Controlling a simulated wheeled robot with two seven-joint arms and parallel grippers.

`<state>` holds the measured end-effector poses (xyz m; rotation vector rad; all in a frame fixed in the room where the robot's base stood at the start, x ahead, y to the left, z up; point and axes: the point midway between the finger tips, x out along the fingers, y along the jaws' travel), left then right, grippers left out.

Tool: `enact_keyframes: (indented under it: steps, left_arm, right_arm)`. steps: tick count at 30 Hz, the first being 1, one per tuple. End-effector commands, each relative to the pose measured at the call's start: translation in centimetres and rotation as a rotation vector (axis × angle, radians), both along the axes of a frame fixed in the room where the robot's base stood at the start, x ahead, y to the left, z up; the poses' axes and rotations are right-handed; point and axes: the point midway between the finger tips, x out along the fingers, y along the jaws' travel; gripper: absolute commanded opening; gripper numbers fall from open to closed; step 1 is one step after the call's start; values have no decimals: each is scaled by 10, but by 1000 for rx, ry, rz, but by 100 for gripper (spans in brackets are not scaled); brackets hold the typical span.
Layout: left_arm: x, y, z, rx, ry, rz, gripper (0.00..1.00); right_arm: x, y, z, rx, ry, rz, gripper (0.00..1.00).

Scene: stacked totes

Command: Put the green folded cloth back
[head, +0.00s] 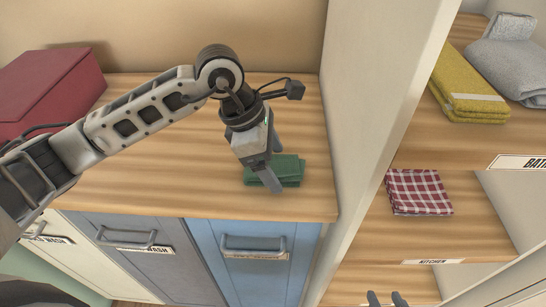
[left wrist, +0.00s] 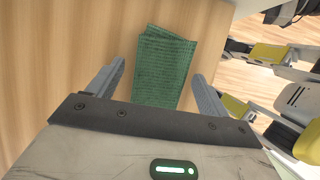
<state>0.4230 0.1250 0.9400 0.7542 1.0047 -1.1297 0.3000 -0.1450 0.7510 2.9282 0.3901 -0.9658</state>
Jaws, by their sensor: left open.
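The green folded cloth (head: 287,171) lies flat on the wooden counter (head: 200,180), close to the white side panel of the shelf unit. My left gripper (head: 272,164) is over it, pointing down, with its fingers open. In the left wrist view the cloth (left wrist: 163,65) lies between the two spread fingers of my left gripper (left wrist: 158,70), with a gap on each side. Whether the fingers reach down to the counter cannot be told. My right gripper (head: 386,298) shows only its two fingertips at the bottom edge, apart, with nothing visible between them.
A red box (head: 50,90) stands at the counter's left. Labelled drawers, including a blue one (head: 250,262), sit below. Right of the white panel (head: 375,110), shelves hold a red checked cloth (head: 418,191) above a KITCHEN label (head: 433,262), yellow towels (head: 467,92) and grey towels (head: 508,65).

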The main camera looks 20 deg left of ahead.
Motion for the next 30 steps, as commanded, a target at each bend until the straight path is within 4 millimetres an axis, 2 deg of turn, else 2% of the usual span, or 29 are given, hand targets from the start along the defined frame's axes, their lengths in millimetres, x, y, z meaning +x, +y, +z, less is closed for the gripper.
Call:
enact_keyframes:
  steps: [5,10,16,21,30]
  left_arm:
    - [-2,11,27,0,-8,2,79]
    - [-6,25,62,1,-7,2,79]
    - [-10,38,96,0,-5,2,79]
    - [-12,43,109,1,-2,1,79]
    - [-12,44,111,-1,-1,0,79]
  right_arm:
    - [-1,0,-6,-1,3,0,36]
    - [-2,-1,-12,-4,9,3,36]
    - [-1,-1,-12,-4,3,9,36]
    - [0,-1,-10,-2,-1,9,36]
    - [0,0,-10,1,-1,8,36]
